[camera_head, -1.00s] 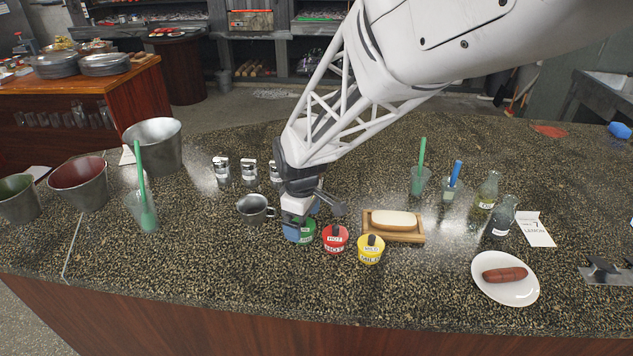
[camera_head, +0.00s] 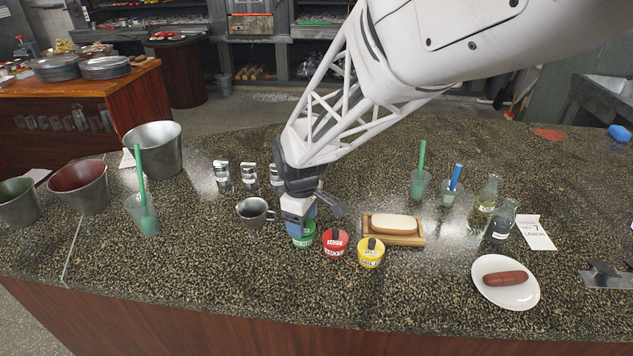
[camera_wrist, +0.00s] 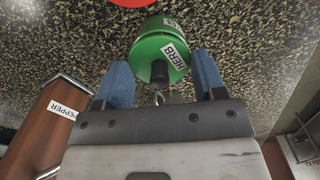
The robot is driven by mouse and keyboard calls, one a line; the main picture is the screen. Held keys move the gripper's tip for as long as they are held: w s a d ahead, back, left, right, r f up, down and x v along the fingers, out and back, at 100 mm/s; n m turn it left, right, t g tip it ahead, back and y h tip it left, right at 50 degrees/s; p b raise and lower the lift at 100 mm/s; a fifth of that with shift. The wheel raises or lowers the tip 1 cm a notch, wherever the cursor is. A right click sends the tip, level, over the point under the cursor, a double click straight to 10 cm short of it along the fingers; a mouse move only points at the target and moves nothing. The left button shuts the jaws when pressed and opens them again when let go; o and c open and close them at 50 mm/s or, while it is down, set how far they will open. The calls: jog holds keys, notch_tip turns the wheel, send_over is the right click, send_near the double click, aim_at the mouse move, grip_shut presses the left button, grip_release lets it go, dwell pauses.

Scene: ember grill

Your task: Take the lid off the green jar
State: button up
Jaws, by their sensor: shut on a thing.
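The green jar (camera_head: 305,241) stands on the speckled counter, left of the red and yellow jars. My gripper (camera_head: 303,224) is directly above it and hides most of its top. In the wrist view, the green lid (camera_wrist: 150,50) has a black knob and a HERB label. The lid appears seated on the jar; the seam is hard to make out.
A red jar (camera_head: 335,243) stands close on the right, then a yellow jar (camera_head: 370,253). A metal cup (camera_head: 251,213) is to the left. A wooden tray (camera_head: 421,238) with a bun lies behind right. The counter in front is clear.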

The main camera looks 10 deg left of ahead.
jog(key=shift+r, duration=0.5)
jog(key=shift+s+d+r, duration=0.1)
jog(key=shift+s+r, duration=0.05)
jog(key=shift+r, duration=0.75)
jog(key=s+d, duration=0.3)
jog(key=s, duration=0.4)
jog(key=s+d+r, duration=0.1)
jog(key=s+d, duration=0.3)
jog(key=s, duration=0.3)
jog(key=shift+r, duration=0.2)
jog(key=shift+d, duration=0.1)
jog(key=s+d+f+m, duration=0.1)
jog(key=s+d+m, duration=0.3)
jog(key=d, duration=0.5)
jog(key=s+d+f+m, duration=0.2)
jog(key=s+d+m, duration=0.2)
jog(key=d, duration=0.6)
jog(key=shift+d+f+m, duration=0.15)
jog(key=shift+m, duration=0.85)
